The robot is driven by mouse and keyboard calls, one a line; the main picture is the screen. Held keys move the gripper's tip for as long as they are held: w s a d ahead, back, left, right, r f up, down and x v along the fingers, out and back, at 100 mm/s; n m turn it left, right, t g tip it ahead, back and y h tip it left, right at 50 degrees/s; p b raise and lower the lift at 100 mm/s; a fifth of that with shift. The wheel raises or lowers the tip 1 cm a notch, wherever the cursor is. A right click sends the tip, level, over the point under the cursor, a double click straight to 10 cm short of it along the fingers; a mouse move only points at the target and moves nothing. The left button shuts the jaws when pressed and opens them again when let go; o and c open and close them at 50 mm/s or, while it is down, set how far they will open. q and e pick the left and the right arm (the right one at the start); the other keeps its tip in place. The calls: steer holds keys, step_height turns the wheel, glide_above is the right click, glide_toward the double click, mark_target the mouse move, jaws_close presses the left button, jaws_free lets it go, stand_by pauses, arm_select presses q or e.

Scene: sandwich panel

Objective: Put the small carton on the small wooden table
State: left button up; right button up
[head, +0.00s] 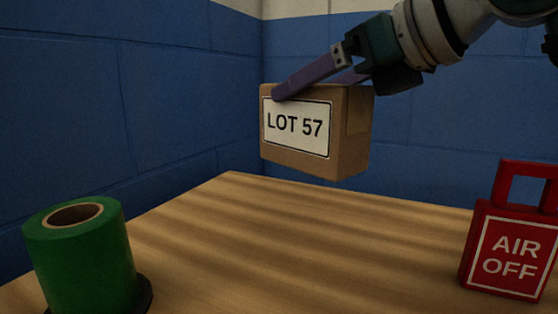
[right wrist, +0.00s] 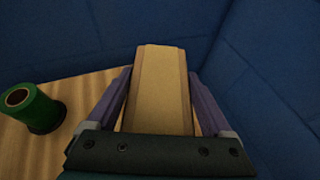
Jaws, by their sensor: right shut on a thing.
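The small carton (head: 350,135) is a brown cardboard box with a white "LOT 57" label. My right gripper (head: 315,85) is shut on it, with one purple finger along the near labelled side and the other behind. The carton appears held above the far part of the small wooden table (head: 250,230), with its base roughly level. In the right wrist view the carton (right wrist: 162,90) sits between both fingers of the right gripper (right wrist: 162,100), and the wooden table (right wrist: 85,95) shows at the left. My left gripper is not in view.
A green roll (head: 80,260) on a dark base stands at the table's left; it also shows in the right wrist view (right wrist: 32,108). A red "AIR OFF" block (head: 510,250) with a handle stands at the right. Blue walls (head: 150,90) meet behind the table. The middle of the tabletop is clear.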

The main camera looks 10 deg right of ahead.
mark_target(312, 149)
step_height(312, 149, down, 3)
steer(key=shift+f+b, duration=0.2)
steer(key=shift+b, duration=0.1)
step_height(312, 149, down, 4)
steer(key=shift+r+b, duration=0.2)
steer(key=shift+b, duration=0.45)
steer(key=shift+f, duration=0.3)
steer(key=shift+f, duration=0.1)
steer(key=o, duration=1.4)
